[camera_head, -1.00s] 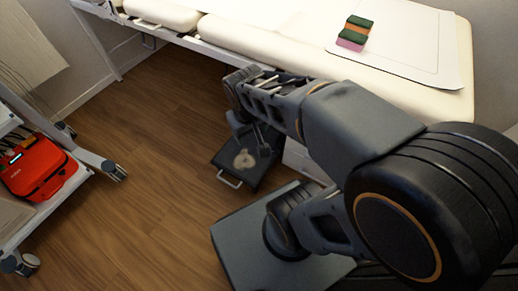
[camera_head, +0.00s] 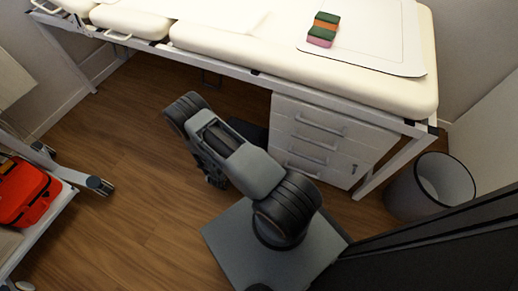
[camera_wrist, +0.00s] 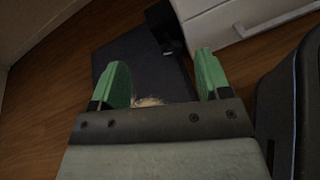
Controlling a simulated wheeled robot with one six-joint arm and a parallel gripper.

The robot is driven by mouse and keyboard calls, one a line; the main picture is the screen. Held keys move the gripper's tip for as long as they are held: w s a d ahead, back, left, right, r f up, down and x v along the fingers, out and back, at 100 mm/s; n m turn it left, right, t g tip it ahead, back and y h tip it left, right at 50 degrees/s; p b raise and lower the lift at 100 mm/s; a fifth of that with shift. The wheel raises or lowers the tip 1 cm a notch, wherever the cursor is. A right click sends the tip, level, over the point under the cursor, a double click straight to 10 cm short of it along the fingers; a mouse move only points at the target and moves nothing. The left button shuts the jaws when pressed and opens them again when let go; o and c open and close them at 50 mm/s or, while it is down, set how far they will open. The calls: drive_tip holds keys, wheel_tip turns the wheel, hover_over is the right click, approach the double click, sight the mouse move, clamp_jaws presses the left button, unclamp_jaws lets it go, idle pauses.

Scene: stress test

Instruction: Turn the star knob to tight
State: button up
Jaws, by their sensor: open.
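In the wrist view, my gripper (camera_wrist: 161,60) is open, its two green fingers wide apart with nothing between their tips. It is over a dark flat step or plate (camera_wrist: 125,45) near the floor. A pale beige thing (camera_wrist: 149,101) shows just above the gripper's front edge, between the fingers. Most of it is hidden, and I cannot tell whether it is the star knob or how it is turned. In the head view my arm covers this spot, and only a dark piece of the plate (camera_head: 252,131) shows behind it.
A cream treatment couch (camera_head: 270,60) carries a green, orange and pink block (camera_head: 322,29). White drawers (camera_head: 325,140) stand under it, also visible in the wrist view (camera_wrist: 225,22). A grey bin (camera_head: 430,187) is right. A trolley with a red case (camera_head: 22,190) is left. Floor between is clear.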

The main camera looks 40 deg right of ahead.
sight(259, 149)
drive_tip(key=f+n, duration=0.1)
drive_tip(key=f, duration=0.1)
drive_tip(key=s+f+n+t+y, duration=0.1)
drive_tip(key=f, duration=0.1)
drive_tip(key=s+f+n+t, duration=0.1)
drive_tip(key=f, duration=0.1)
drive_tip(key=shift+s+a+f+y, duration=0.1)
drive_tip(key=shift+s+a+y, duration=0.05)
drive_tip(key=shift+a+y, duration=0.2)
drive_tip(key=b+x, duration=0.4)
drive_tip(key=x, duration=0.8)
drive_tip(key=shift+a+f, duration=0.15)
drive_tip(key=shift+w+d+f+b, duration=0.2)
drive_tip(key=shift+w+d+b, duration=0.1)
drive_tip(key=shift+d, duration=0.35)
drive_tip(key=c, duration=0.9)
